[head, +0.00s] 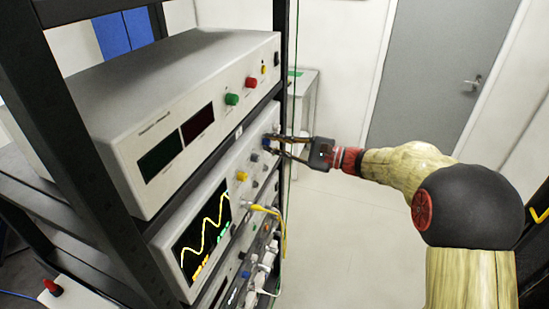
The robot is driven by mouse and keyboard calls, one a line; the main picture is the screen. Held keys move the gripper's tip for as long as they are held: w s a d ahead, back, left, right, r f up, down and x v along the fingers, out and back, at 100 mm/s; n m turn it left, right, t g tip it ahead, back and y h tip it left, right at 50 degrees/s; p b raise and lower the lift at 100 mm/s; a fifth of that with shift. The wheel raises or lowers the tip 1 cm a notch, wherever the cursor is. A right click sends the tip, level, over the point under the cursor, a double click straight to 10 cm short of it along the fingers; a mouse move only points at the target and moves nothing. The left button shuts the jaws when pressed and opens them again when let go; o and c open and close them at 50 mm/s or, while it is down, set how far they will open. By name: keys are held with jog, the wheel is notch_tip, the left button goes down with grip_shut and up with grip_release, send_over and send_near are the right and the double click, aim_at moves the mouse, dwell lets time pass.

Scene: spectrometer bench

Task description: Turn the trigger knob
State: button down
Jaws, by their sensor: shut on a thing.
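The oscilloscope (215,190) sits on a rack shelf, with a yellow trace on its dark screen (202,228). A small dark blue knob (266,142) is on the upper right of its panel, and I take it to be the trigger knob; its label is too small to read. My gripper (271,144) comes in from the right, with its fingers level at the panel and shut on this knob. The fingertips partly hide the knob, so its angle cannot be told.
Other knobs, including a yellow one (241,176), sit left of and below the gripper. A yellow cable (283,225) hangs from the panel. A power supply (165,100) stands above. Black rack posts (280,60) frame the devices. The floor (345,235) is clear.

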jog(key=n+b, duration=1)
jog(key=b, duration=0.6)
jog(key=shift+f+b, duration=0.1)
jog(key=shift+b, duration=0.2)
jog(key=shift+n, duration=0.4)
jog(key=c, duration=1.7)
grip_release()
jog(key=v, duration=1.2)
